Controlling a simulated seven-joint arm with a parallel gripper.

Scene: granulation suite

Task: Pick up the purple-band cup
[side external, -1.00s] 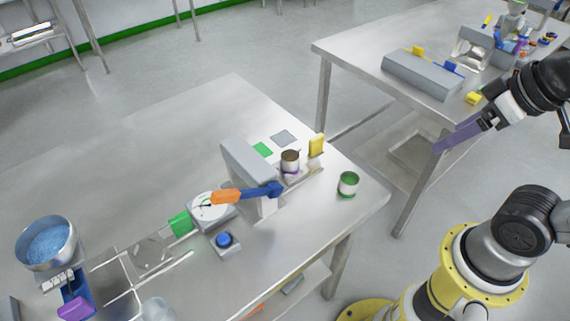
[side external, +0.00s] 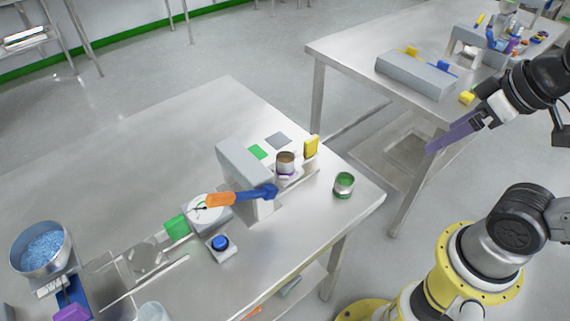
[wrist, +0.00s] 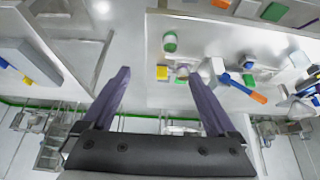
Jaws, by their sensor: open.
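The purple-band cup (side external: 286,163) is a small metallic cup with brown inside and a purple band near its bottom. It stands upright by the grey upright block on the near table, beside a yellow block. In the wrist view the cup (wrist: 182,71) is small and partly unclear, just right of the yellow block. My gripper (side external: 430,150) has purple fingers and hangs right of the table, well away from the cup. In the wrist view my gripper (wrist: 155,76) is open with nothing between its fingers.
A green-band cup (side external: 344,185) stands near the table's right corner. The yellow block (side external: 311,147) is close beside the purple-band cup. A grey upright block (side external: 243,172) and a blue-orange lever (side external: 240,196) stand left of it. A second table (side external: 350,52) is behind.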

